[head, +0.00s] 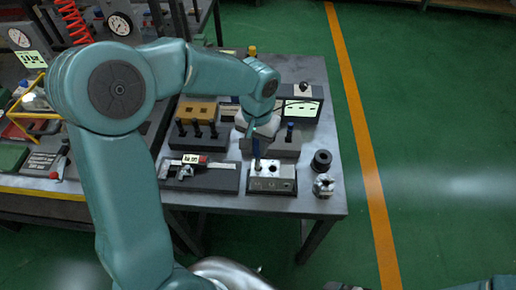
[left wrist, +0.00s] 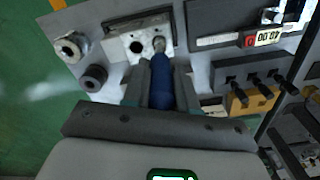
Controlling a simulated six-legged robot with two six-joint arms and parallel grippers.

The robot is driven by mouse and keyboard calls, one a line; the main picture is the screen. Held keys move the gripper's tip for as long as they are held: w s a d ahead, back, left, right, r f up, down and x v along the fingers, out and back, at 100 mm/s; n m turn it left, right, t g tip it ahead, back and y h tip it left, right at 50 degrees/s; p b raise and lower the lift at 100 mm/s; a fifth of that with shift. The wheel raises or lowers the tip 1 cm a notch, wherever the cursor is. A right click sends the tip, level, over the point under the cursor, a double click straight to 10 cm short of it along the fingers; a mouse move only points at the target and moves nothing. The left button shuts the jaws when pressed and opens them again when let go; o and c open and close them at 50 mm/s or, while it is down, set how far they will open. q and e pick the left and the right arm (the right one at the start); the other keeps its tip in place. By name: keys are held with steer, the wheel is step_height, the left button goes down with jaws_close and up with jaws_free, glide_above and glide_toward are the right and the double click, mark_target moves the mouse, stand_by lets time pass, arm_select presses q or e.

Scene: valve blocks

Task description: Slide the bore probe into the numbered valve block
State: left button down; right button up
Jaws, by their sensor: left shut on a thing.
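The numbered valve block (head: 284,171), a silver block with dark bores on a dark base, sits near the front right of the bench. It also shows at the top of the left wrist view (left wrist: 122,47). My left gripper (head: 255,138) points down above it, shut on the blue-handled bore probe (left wrist: 162,90). In the head view the blue probe (head: 256,149) stands over the block's left part. In the left wrist view its metal tip is at the block's face, beside a dark open bore. I cannot tell whether the tip is inside a bore.
A black ring (head: 321,160) and a metal fitting (head: 323,186) stand right of the block.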

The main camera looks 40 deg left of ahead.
arm_select(q)
steer(key=f, duration=0.3)
steer(key=shift+w, duration=0.25)
steer(key=shift+s, duration=0.15)
